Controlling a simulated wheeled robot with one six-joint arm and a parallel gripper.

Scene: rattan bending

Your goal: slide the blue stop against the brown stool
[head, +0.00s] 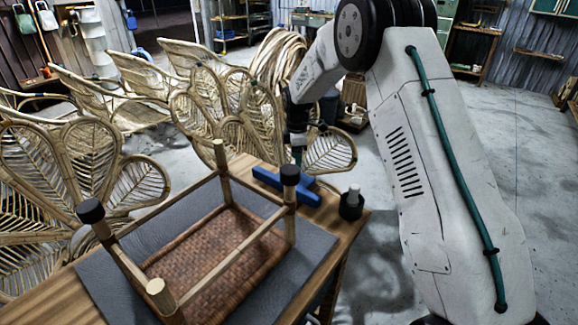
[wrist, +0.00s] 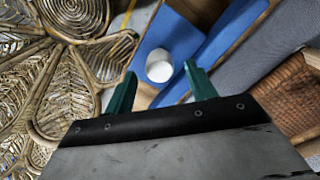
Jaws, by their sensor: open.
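The blue stop (head: 268,180) lies on the wooden table behind the stool's right-hand black-capped leg. In the wrist view the blue stop (wrist: 215,48) has a white round knob (wrist: 160,65) on top. The brown stool (head: 215,255) stands upside down, woven seat low and legs up. Its woven seat (wrist: 287,95) shows at the right of the wrist view, with grey mat between it and the stop. My gripper (head: 298,155) is above the stop. Its green fingers are open in the wrist view (wrist: 160,88), on either side of the knob in the picture; the height gap is unclear.
The grey mat (head: 105,295) lies under the stool on the wooden table (head: 65,305). A black round holder with a pale peg (head: 352,203) stands at the table's right corner. Rattan chairs (head: 85,165) crowd the left and back. Concrete floor is open at the right.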

